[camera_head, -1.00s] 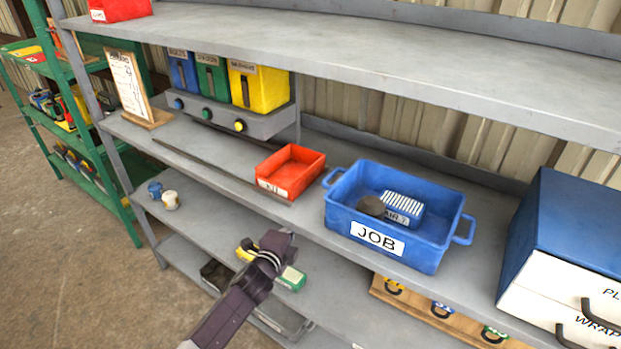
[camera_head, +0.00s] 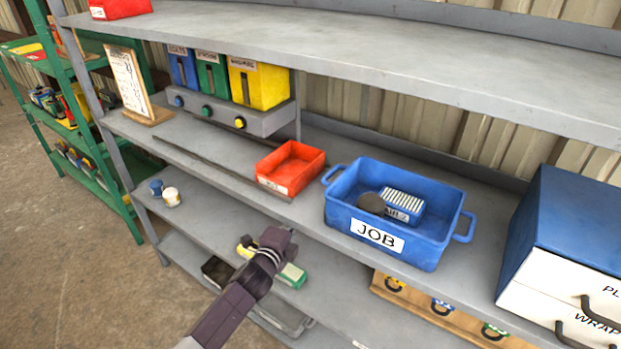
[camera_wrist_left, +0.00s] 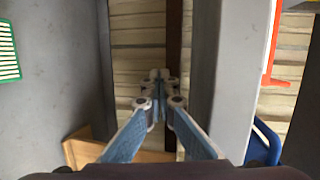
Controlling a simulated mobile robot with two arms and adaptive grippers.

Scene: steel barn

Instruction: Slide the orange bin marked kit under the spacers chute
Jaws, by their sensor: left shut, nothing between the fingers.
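The orange-red bin (camera_head: 291,167) with a small white front label sits on the middle shelf, at the right end of a dark rail and left of the blue JOB tote. Blue (camera_head: 183,71), green (camera_head: 211,76) and yellow (camera_head: 259,86) chutes stand behind it to the left, on a grey base with coloured knobs. Their labels are too small to read surely. My left gripper (camera_head: 277,238) is in front of and below the bin, apart from it. In the left wrist view its fingers (camera_wrist_left: 160,78) are together and empty; the bin's edge (camera_wrist_left: 271,45) shows at right. My right gripper is out of view.
The blue JOB tote (camera_head: 343,213) holds a dark round thing and a blue box. A clipboard (camera_head: 127,80) stands at the left. A blue-and-white drawer cabinet (camera_head: 560,240) stands at the right. The shelf left of the bin, before the chutes, is clear apart from the thin rail.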

